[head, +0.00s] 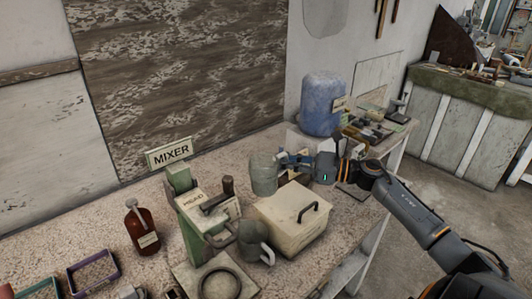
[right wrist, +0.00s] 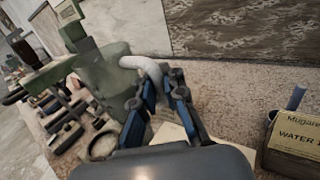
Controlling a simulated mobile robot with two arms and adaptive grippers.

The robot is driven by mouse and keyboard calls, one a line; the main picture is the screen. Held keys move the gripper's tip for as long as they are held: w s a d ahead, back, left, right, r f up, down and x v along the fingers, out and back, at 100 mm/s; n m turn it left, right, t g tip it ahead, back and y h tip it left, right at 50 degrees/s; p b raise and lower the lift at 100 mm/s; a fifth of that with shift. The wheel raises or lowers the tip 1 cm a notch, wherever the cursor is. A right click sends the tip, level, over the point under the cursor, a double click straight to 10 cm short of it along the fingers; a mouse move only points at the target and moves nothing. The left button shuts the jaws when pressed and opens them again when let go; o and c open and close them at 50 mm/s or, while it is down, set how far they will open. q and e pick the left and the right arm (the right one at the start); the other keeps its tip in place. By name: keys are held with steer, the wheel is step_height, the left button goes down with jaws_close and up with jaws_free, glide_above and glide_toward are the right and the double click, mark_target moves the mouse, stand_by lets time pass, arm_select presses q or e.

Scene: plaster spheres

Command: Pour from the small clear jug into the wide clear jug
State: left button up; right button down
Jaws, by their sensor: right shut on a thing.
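The small clear jug (head: 263,174), greenish and see-through, is roughly upright behind the cream box in the head view. My right gripper (head: 285,161) is at its right side, shut on its handle. In the right wrist view the jug (right wrist: 98,75) is left of the fingers (right wrist: 160,100), with its pale curved handle between them. I cannot tell whether its base touches the bench. A second, squatter grey see-through jug (head: 250,240), apparently the wide clear jug, stands upright by the mixer with its handle to the right. I cannot make out contents in either jug. My left gripper is not in view.
The cream box (head: 293,220) with a black handle stands between the jugs, on the right. The green mixer (head: 195,215) stands left of them, with a brown bottle (head: 142,228) further left. A blue drum (head: 322,105) stands behind my right gripper.

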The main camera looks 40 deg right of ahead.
steer(key=shift+d+r, duration=0.2)
steer(key=shift+r, duration=0.3)
steer(key=shift+s+d+r+n+g, duration=0.1)
steer(key=shift+s+d+n+g, duration=0.1)
steer(key=shift+d+n+g, duration=0.15)
steer(key=n+h+p, duration=0.1)
steer(key=p, duration=0.2)
steer(key=n+g+h+p, duration=0.1)
steer(key=n+p, duration=0.1)
steer(key=p, duration=0.1)
steer(key=f+n+g+h+p, duration=0.1)
steer(key=n+h+p, duration=0.1)
steer(key=p, duration=0.1)
steer(key=shift+s+a+f+n, duration=0.15)
steer(key=shift+a+n, duration=0.1)
steer(key=shift+a, duration=0.15)
steer(key=shift+f, duration=0.3)
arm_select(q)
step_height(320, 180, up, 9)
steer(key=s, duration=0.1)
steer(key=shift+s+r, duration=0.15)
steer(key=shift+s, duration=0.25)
